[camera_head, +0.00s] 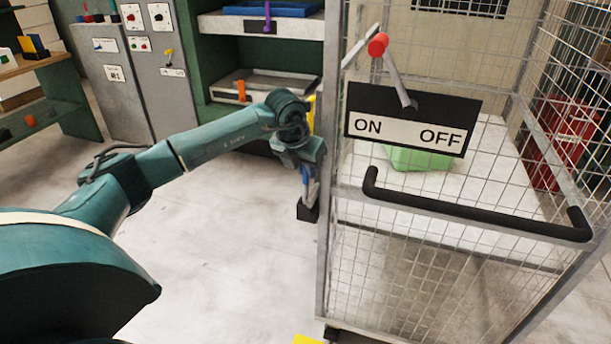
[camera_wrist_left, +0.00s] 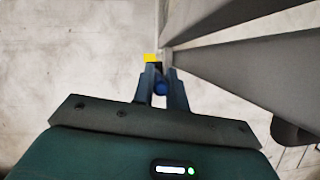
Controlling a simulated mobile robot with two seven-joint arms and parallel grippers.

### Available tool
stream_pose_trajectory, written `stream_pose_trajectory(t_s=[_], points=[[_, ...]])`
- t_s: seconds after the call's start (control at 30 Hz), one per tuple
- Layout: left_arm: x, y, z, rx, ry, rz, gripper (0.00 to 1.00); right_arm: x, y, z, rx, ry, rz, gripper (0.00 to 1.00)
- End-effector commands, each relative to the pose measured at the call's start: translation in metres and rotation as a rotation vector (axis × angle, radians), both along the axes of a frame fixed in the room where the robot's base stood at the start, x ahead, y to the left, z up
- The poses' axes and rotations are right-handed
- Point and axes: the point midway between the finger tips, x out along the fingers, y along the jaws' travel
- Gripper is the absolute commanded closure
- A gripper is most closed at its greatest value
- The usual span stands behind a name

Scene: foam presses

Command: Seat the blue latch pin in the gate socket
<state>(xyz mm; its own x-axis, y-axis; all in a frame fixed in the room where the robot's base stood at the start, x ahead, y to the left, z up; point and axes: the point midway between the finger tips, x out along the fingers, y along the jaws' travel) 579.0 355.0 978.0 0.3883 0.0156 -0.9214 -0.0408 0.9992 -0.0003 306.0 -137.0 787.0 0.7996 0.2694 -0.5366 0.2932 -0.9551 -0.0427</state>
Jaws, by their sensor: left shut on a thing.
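My left gripper (camera_head: 308,184) hangs beside the near left post of a wire cage, pointing down. In the left wrist view its fingers (camera_wrist_left: 160,85) are shut on the blue latch pin (camera_wrist_left: 160,89), of which only a small round blue part shows between them. In the head view a dark block (camera_head: 308,211) sits just below the fingers, against the post. I cannot tell whether this block is the gate socket, or whether the pin touches it. My right gripper is not in view.
The wire cage (camera_head: 322,230) stands close right of my left gripper, with a black handle bar (camera_head: 470,213), an ON/OFF plate (camera_head: 412,118) and a red-tipped lever (camera_head: 377,45). Grey cabinets (camera_head: 125,75) and a green shelf (camera_head: 260,60) stand behind. The floor left of the cage is clear.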

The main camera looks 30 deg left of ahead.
Motion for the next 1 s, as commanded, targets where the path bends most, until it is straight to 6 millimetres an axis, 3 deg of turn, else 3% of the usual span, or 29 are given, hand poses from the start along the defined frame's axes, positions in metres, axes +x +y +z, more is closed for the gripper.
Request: stream_pose_trajectory(t_s=[0.2,0.57,0.6,0.67,1.0], points=[[-0.001,0.0,-0.027,0.0,0.002,0.0,1.0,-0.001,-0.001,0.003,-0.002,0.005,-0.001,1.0],[0.0,0.0,-0.033,0.0,0.0,0.0,1.0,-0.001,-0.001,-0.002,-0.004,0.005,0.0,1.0],[0.0,0.0,-0.031,0.0,0.001,0.0,0.83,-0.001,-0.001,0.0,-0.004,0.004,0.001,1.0],[0.0,0.0,-0.031,0.0,0.001,0.0,0.78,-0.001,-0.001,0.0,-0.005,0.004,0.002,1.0],[-0.001,0.0,-0.025,0.0,0.0,0.0,0.77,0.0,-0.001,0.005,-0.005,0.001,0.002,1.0]])
